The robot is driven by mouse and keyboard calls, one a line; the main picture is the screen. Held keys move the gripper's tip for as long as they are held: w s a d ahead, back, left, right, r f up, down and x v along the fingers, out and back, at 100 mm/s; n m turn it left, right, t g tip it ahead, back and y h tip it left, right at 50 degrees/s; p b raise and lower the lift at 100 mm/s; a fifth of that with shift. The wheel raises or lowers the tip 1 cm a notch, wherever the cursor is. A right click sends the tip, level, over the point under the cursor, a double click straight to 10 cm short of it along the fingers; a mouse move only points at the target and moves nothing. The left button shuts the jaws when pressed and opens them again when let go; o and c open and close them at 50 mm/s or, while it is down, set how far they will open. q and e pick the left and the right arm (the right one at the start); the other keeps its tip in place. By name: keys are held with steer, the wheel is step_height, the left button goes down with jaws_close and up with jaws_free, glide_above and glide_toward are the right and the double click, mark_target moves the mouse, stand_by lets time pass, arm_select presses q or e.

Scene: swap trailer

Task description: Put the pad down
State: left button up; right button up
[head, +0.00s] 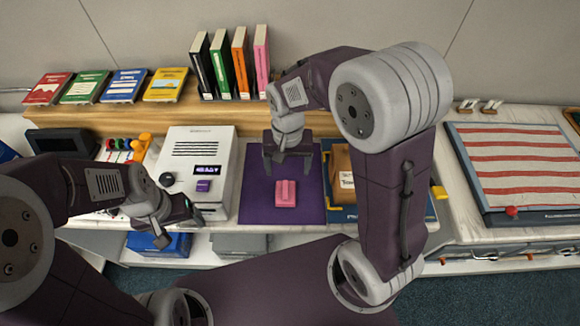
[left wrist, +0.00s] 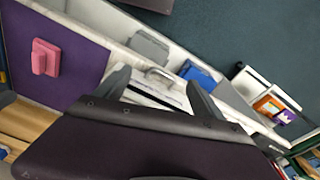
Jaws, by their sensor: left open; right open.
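A pink pad (head: 285,199) with a raised grip on top lies flat on a purple mat (head: 255,207) in the head view. It also shows at the left of the left wrist view (left wrist: 45,58). My right gripper (head: 288,168) is open and empty, pointing down just behind and above the pad, apart from it in the picture. My left gripper (head: 180,231) is open and empty in front of the white machine, left of the mat; its fingers show in the left wrist view (left wrist: 158,95).
The white machine (head: 222,150) stands left of the mat. A blue tray (head: 340,214) with a brown box (head: 342,165) is on the right. Books (head: 230,65) stand on a wooden shelf (head: 190,115) behind. A red-striped board (head: 515,160) lies far right.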

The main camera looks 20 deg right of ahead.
steer(key=s+d+f+n+t, duration=0.1)
steer(key=s+d+f+n, duration=0.1)
steer(key=s+d, duration=0.4)
steer(key=shift+s+d+n, duration=0.25)
steer(key=shift+s+n, duration=0.15)
steer(key=shift+s, duration=0.4)
steer(key=shift+s, duration=0.15)
